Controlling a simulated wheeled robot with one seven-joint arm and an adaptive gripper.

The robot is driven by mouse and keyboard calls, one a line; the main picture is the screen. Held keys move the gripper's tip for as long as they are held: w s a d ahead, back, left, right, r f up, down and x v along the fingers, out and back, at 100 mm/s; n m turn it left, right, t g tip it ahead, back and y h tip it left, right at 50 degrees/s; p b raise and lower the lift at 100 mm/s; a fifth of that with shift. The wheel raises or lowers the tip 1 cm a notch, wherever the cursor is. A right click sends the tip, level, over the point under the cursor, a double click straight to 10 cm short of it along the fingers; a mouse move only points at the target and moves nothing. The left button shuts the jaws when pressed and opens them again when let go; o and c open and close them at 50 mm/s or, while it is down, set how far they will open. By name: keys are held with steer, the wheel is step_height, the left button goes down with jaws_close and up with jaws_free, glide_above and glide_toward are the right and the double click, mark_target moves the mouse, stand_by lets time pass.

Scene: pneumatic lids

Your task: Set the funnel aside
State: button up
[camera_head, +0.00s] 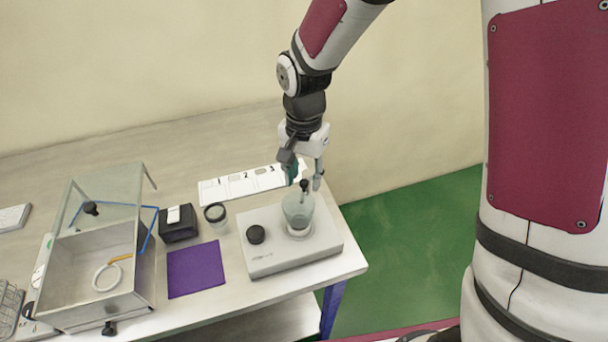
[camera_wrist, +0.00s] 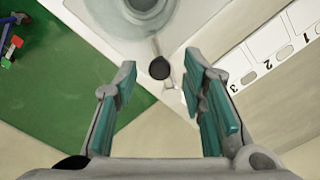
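A clear, tapered vessel (camera_head: 297,212), which looks like the funnel, stands upright on the grey-white device (camera_head: 262,262) at the table's right end. A black ball knob (camera_head: 304,184) on a stem shows at its top. In the wrist view the knob (camera_wrist: 159,68) lies between the fingertips in the picture, with part of the clear vessel (camera_wrist: 105,14) at the top edge. My gripper (camera_head: 304,177) is open above the vessel, and its teal-padded fingers (camera_wrist: 160,78) are wide apart in the wrist view. Nothing is held; contact with the knob is not visible.
A white strip numbered 1 to 3 (camera_head: 240,187) lies behind. A small dark-rimmed jar (camera_head: 217,222), a black box (camera_head: 178,231) and a purple mat (camera_head: 195,270) are left of the device. A metal box with a clear lid (camera_head: 72,272) stands farther left. The table's right edge is close.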

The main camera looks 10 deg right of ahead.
steer(key=shift+f, duration=0.25)
jaws_close()
